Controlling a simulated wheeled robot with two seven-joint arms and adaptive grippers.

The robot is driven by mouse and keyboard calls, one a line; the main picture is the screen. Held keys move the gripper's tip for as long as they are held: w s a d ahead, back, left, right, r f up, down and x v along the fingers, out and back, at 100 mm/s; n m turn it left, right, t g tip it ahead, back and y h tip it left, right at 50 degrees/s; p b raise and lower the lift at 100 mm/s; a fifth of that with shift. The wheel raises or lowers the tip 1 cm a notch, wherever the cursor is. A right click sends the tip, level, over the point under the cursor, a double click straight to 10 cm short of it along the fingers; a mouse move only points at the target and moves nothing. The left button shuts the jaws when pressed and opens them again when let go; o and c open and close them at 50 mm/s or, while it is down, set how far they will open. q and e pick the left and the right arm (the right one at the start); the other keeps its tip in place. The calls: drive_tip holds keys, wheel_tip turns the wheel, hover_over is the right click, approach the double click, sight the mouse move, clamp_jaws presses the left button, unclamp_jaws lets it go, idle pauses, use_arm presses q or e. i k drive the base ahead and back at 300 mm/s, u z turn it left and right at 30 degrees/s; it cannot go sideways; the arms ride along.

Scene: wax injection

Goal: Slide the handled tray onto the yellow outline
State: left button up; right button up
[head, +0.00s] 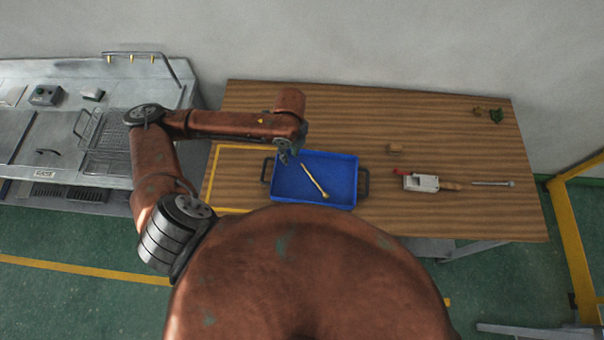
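The blue handled tray (341,176) lies on the wooden table. It has a dark handle on its left side (266,170) and another on its right side (364,182). The yellow outline (212,172) is on the table to the left, and the tray's left part overlaps its right portion. A brass-coloured rod (313,180) lies inside the tray. My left gripper (284,157) points down over the tray's upper left corner, close to the left handle. It is small and dark, so I cannot tell whether its fingers are apart or touching anything. My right gripper is not in view.
A grey metal workstation (60,130) stands left of the table. A yellow frame (572,240) stands at right.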

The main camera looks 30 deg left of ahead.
sight(315, 178)
drive_tip(key=u, duration=0.7)
